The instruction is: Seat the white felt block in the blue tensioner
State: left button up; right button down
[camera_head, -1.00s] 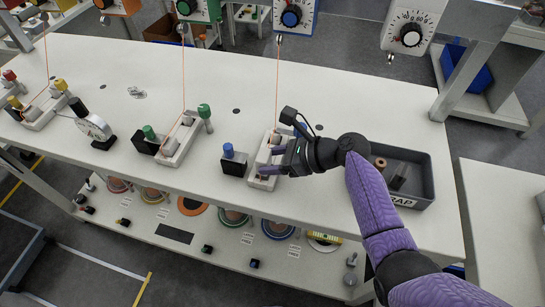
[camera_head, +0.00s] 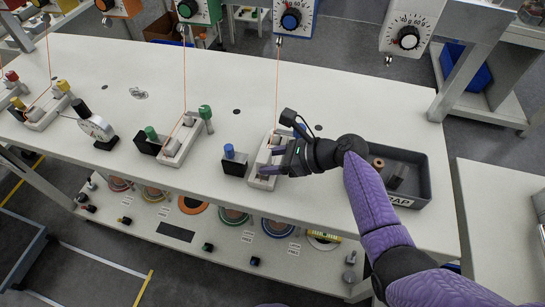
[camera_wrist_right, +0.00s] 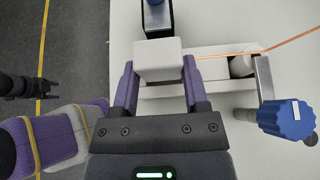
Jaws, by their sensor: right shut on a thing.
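The blue tensioner is a pale bracket (camera_head: 258,182) with a blue knob, standing at the front of the bench. In the right wrist view its pale rail (camera_wrist_right: 215,92) and blue knob (camera_wrist_right: 287,119) show at the right, with an orange thread running to it. My right gripper (camera_head: 268,161) is over the tensioner. In the wrist view the right gripper (camera_wrist_right: 160,82) is shut on the white felt block (camera_wrist_right: 158,58), held between its purple fingertips at the tensioner's left end. I cannot tell whether the block touches the bracket.
A dark block with a blue top (camera_head: 233,160) stands just left of the tensioner. A green-knobbed tensioner (camera_head: 184,138) is further left. A grey scrap tray (camera_head: 421,183) lies to the right. The bench behind is mostly clear.

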pick_arm(q)
jog(key=shift+a+f, duration=0.25)
jog(key=shift+a, duration=0.15)
pick_arm(e)
jog(key=shift+f, duration=0.45)
pick_arm(q)
jog(key=shift+s+d+f+b, duration=0.1)
jog(key=shift+d+f+b, duration=0.3)
jog(key=shift+f+b, duration=0.4)
pick_arm(e)
jog(key=shift+f, duration=1.15)
jog(key=shift+c, duration=0.5)
grip_release()
jog(key=shift+o, duration=0.4)
pick_arm(q)
jog(key=shift+a+r, duration=0.2)
jog(key=shift+a, duration=0.1)
pick_arm(e)
jog(key=p+v, duration=0.3)
jog(key=v, duration=0.6)
jog(key=shift+w+r, duration=0.1)
jog(key=shift+r, duration=0.05)
jog(key=shift+d+r, duration=0.2)
jog(key=shift+d, duration=0.2)
pick_arm(q)
jog(key=r, duration=0.3)
jog(key=shift+d+r, duration=0.25)
jog(key=shift+d, duration=0.1)
